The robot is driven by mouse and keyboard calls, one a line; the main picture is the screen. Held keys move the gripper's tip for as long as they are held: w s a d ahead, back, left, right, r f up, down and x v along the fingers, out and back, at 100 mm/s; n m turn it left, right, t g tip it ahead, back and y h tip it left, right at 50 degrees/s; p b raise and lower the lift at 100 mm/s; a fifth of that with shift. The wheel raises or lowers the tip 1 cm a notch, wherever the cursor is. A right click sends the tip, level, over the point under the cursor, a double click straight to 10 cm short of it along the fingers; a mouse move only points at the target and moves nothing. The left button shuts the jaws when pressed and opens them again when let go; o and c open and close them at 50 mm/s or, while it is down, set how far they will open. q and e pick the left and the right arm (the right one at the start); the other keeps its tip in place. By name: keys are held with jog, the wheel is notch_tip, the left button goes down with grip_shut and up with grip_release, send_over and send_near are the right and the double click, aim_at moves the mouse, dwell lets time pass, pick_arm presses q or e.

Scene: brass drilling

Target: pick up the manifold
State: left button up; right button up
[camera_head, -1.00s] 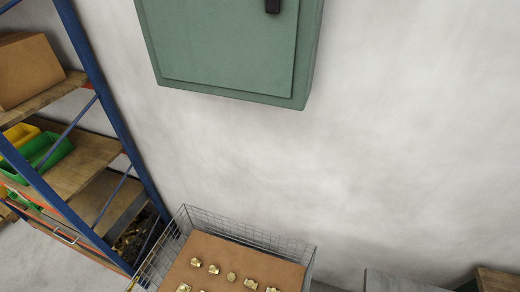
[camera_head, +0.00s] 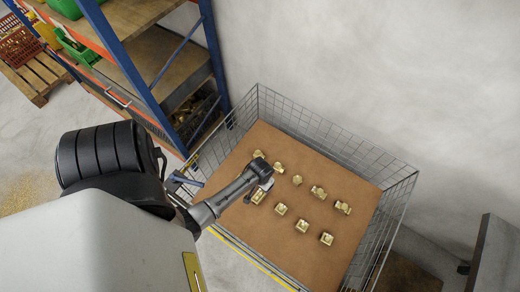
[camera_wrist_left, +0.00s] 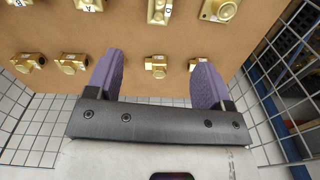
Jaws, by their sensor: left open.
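Several brass parts lie in rows on a brown sheet (camera_head: 240,235) inside a wire-mesh crate (camera_head: 390,235); I cannot tell which one is the manifold. A block-like part (camera_head: 281,209) is in the near row and a longer one (camera_head: 318,191) in the far row. My left gripper (camera_head: 266,186) is over the left part of the sheet, beside a near-row part (camera_head: 257,198) that it partly covers. In the left wrist view, its purple fingers (camera_wrist_left: 157,62) are open and apart, with a small brass part (camera_wrist_left: 156,67) showing between them. My right gripper is not in view.
A blue-framed shelf (camera_head: 215,60) stands at the crate's far left against the wall. A grey slanted object (camera_head: 495,255) is at the right. The crate's mesh walls rise around the parts. A wooden pallet (camera_head: 40,78) lies at the far left.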

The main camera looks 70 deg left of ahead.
aim_at(260, 195)
pick_arm(q)
jog(key=shift+n, duration=0.3)
notch_tip(260, 195, down, 13)
jog(key=b, duration=0.5)
jog(key=shift+s+d+r, duration=0.1)
jog(key=shift+s+d, duration=0.05)
notch_tip(260, 195, down, 4)
jog(key=shift+s+r+b, duration=0.1)
jog(key=shift+s+b, duration=0.05)
jog(key=shift+b, duration=1)
jog(key=shift+f+b, duration=0.3)
jog(key=shift+f, duration=0.4)
jog(key=shift+c, duration=0.2)
grip_shut()
